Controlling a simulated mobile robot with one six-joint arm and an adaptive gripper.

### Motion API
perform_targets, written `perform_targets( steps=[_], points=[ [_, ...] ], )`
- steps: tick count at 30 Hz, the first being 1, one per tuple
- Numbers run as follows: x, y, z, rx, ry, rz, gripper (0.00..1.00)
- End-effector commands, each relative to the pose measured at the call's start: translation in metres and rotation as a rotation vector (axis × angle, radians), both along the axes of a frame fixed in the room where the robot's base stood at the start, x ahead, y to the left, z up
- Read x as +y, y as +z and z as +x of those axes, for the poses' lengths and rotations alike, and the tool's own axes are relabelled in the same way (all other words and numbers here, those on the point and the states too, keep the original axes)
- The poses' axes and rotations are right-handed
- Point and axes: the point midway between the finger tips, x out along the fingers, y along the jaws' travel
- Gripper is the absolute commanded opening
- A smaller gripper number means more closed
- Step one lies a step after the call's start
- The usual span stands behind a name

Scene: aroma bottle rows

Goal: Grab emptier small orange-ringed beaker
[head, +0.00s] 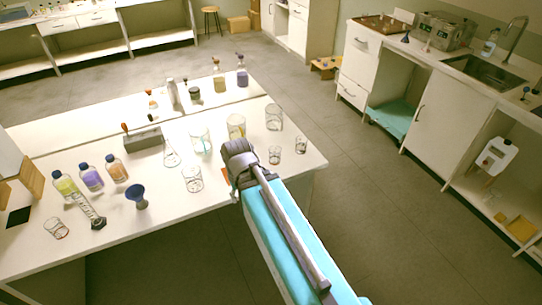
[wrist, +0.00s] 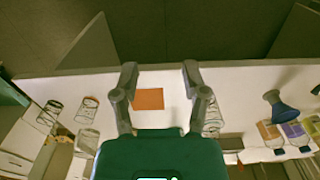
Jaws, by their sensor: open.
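Two small clear beakers stand at the table's right end in the head view, one nearer my arm (head: 275,155) and one farther right (head: 301,144). In the wrist view, two small beakers show at left, an outer one (wrist: 50,112) and an inner one (wrist: 89,108). Ring colours and fill levels are too small to tell. My gripper (head: 234,190) is over the table's front edge, left of the small beakers. In the wrist view my gripper (wrist: 160,68) is open and empty, its fingers either side of an orange square (wrist: 149,98) on the tabletop.
Larger beakers stand behind (head: 274,117), with yellow liquid (head: 236,126), and left of my gripper (head: 192,179). A blue funnel (head: 137,194), a flask (head: 171,153) and several capped bottles stand farther left. The table's front right corner is clear.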

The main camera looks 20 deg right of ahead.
Motion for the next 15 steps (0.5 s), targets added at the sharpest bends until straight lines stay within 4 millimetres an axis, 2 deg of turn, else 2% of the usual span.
perform_targets(
  steps=[8,11,15],
  points=[
    [0.0000,0.0000,0.0000,0.000,0.000,0.000,0.57],
    [-0.0001,-0.0004,0.0003,0.000,-0.001,-0.001,0.72],
    [-0.0029,-0.0051,0.0049,-0.005,-0.024,-0.020,0.98]
  ],
)
